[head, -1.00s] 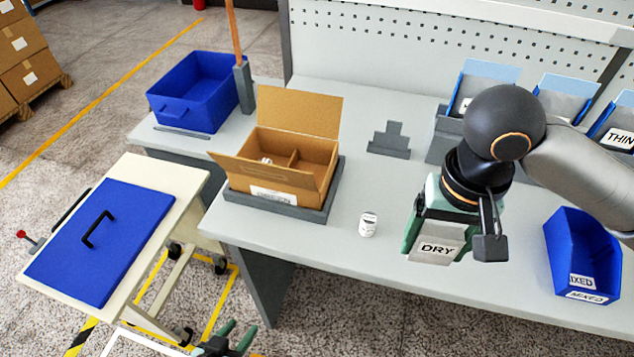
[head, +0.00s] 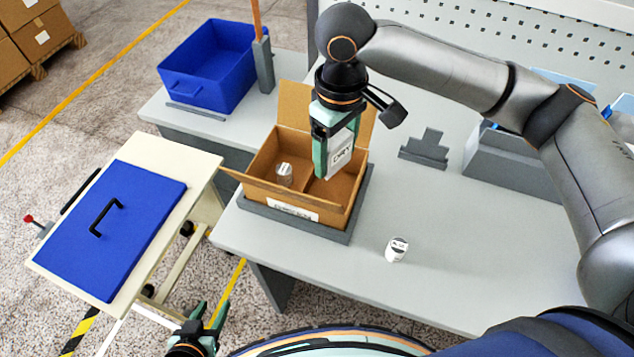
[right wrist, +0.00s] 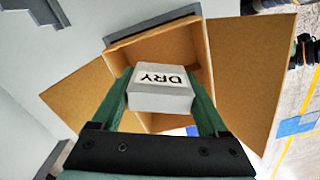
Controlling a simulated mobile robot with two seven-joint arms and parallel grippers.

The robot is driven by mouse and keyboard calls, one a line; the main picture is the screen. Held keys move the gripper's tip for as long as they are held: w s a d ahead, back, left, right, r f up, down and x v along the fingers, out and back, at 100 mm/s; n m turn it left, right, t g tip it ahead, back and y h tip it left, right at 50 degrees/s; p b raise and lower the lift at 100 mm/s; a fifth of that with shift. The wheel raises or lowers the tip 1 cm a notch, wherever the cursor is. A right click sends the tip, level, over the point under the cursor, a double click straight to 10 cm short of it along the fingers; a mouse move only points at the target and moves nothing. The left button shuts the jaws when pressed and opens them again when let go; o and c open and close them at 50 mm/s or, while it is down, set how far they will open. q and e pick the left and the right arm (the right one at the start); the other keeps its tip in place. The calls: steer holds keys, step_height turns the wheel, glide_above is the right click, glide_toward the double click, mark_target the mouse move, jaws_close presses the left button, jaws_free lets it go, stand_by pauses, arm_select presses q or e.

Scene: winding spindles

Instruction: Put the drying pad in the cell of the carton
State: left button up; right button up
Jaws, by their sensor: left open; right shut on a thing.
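The drying pad (head: 342,155) is a pale grey block with "DRY" on its face. My right gripper (head: 334,165) is shut on it above the right part of the open carton (head: 292,211). In the right wrist view the pad (right wrist: 162,88) sits between the green fingers of my right gripper (right wrist: 160,97), with the carton (right wrist: 225,50) behind it. The carton has a divider and two cells. A white cylinder (head: 284,173) is in the left cell. The right cell is partly hidden by the pad and gripper. My left gripper (head: 207,328) is open and empty at the bottom, away from the table.
The carton stands in a grey tray (head: 345,236). Another white cylinder (head: 396,249) stands on the table to its right. A grey stepped stand (head: 425,150) is behind. A blue bin (head: 210,70) and a cart with a blue lid (head: 115,225) are to the left.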

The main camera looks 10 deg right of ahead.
step_height(320, 180, down, 10)
steer(key=shift+w+a+b, duration=0.1)
steer(key=shift+w+b, duration=0.05)
steer(key=shift+b, duration=0.15)
stand_by(0.3)
steer(key=o, duration=1.2)
steer(key=shift+f, duration=0.1)
steer(key=shift+o, duration=0.2)
step_height(320, 180, up, 12)
steer(key=shift+r+p, duration=0.15)
steer(key=shift+p, duration=0.15)
